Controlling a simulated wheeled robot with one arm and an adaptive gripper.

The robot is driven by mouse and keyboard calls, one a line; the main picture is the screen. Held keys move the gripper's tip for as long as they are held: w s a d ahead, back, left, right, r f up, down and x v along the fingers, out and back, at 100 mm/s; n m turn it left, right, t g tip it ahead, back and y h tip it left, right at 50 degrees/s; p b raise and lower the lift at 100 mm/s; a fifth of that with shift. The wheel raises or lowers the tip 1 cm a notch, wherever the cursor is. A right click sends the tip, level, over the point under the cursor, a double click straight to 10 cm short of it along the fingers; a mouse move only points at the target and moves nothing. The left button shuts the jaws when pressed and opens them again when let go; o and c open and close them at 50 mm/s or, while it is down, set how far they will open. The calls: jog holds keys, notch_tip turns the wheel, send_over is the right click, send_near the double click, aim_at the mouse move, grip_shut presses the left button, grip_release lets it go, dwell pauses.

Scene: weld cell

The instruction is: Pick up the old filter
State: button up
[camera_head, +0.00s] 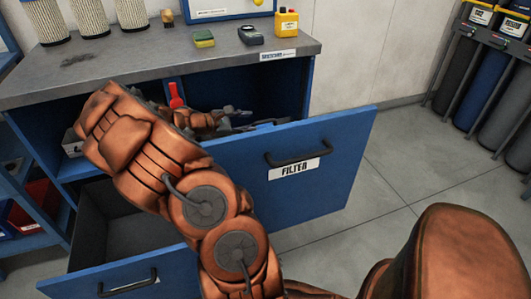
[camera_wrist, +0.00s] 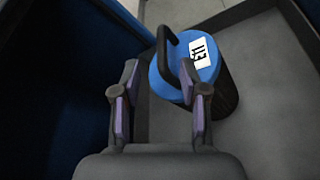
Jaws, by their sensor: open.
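In the wrist view, a dark cylinder with a rounded blue cap (camera_wrist: 172,80), a black handle and a white label stands in a grey-floored drawer. It looks like a filter, but I cannot tell whether it is the old one. My gripper (camera_wrist: 160,112) is open, its two fingers apart with purple pads. The cap is beyond and right of the gap, partly behind the right finger; nothing is visibly held. In the head view, my gripper (camera_head: 238,117) is at the open drawer marked FILTER (camera_head: 290,187). The cylinder is hidden there.
Several pale mesh cylinders (camera_head: 88,18) stand on the grey bench (camera_head: 150,55), with a sponge (camera_head: 204,39), a dark meter (camera_head: 250,35) and a yellow bottle (camera_head: 286,22). A lower drawer (camera_head: 130,283) is also open. Gas cylinders (camera_head: 485,85) stand right; floor between is clear.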

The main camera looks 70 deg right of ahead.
aim_at(260, 122)
jog(key=shift+s+b+x, duration=0.2)
jog(key=shift+b+x, duration=0.15)
jog(key=shift+x, duration=3.1)
jog(key=shift+a, duration=0.15)
grip_shut()
